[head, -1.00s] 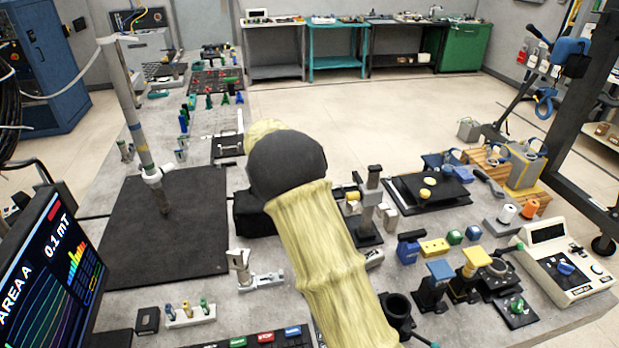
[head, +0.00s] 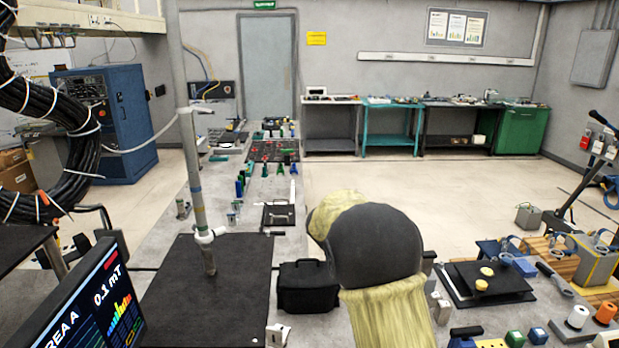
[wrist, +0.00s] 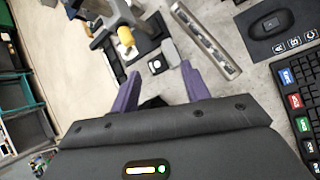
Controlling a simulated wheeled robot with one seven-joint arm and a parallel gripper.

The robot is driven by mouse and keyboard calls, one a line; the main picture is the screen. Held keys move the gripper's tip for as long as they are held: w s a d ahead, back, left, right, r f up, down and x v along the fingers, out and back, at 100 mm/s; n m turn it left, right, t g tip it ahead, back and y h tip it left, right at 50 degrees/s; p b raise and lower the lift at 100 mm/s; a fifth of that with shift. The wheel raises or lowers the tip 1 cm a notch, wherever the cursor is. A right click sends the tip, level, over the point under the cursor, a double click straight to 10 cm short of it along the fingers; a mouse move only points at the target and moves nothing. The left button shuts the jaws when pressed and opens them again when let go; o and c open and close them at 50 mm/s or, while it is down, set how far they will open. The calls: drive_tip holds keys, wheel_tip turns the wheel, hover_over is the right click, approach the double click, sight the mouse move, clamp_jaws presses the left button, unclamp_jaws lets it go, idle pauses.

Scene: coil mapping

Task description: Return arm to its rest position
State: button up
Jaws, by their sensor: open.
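My arm shows in the head view as a yellow-sleeved link (head: 385,318) with a dark rounded joint (head: 375,245), over the bench right of centre. My gripper is out of the head view. In the wrist view my gripper (wrist: 160,85) is open, its two purple fingers spread with nothing held between them. Beyond the fingers are the bench top, a small pale block with a dark spot (wrist: 160,64) and a metal slotted bar (wrist: 205,42). The arm hides part of the bench in the head view.
A pale post (head: 196,185) rises from a black mat (head: 180,300) on the left. A black case (head: 307,288) stands just left of my arm. A monitor (head: 110,300) is at lower left. A black plate (head: 490,281) lies at right. Open floor (head: 480,185) lies beyond the bench.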

drive_tip(key=s+a+f+m+y, duration=0.1)
drive_tip(key=s+f+m+y, duration=0.1)
drive_tip(key=s+m, duration=0.5)
drive_tip(key=s+f+m+y, duration=0.2)
drive_tip(key=s+m+y, duration=0.2)
drive_tip(key=s, duration=1.3)
drive_tip(key=m, duration=0.3)
drive_tip(key=shift+s+a+f+t+y, duration=0.25)
drive_tip(key=shift+s+a+t+y, duration=0.1)
drive_tip(key=shift+a+t+y, duration=0.05)
drive_tip(key=shift+d, duration=0.1)
